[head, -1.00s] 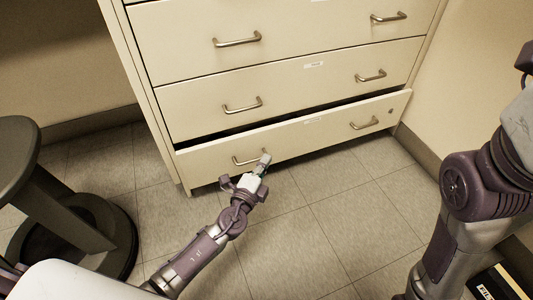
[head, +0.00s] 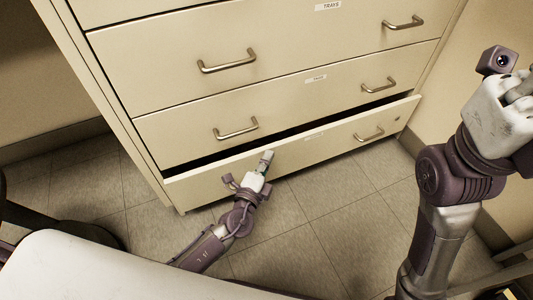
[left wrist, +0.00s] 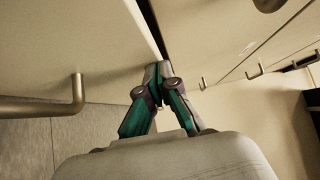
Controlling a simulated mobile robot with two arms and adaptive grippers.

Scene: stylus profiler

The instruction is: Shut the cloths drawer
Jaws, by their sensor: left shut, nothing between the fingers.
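The bottom drawer (head: 330,145) of the cream cabinet stands partly open, with a dark gap along its top edge. Its label is too small to read, so I cannot confirm that it is the cloths drawer. Its right handle (head: 369,134) shows; its left handle is hidden behind my left arm in the head view. My left gripper (head: 267,158) is shut and empty, its tips at the drawer front near the top edge. In the left wrist view the shut fingers (left wrist: 158,72) are beside the drawer front (left wrist: 70,40); contact is unclear. My right gripper (head: 522,92) is partly cut off at the right edge.
Closed drawers (head: 290,92) with bar handles are above; two labels read or seem to read TRAYS. A dark stool (head: 50,222) stands at the lower left. A wall is close on the cabinet's right. The tiled floor (head: 320,215) before the drawer is clear.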

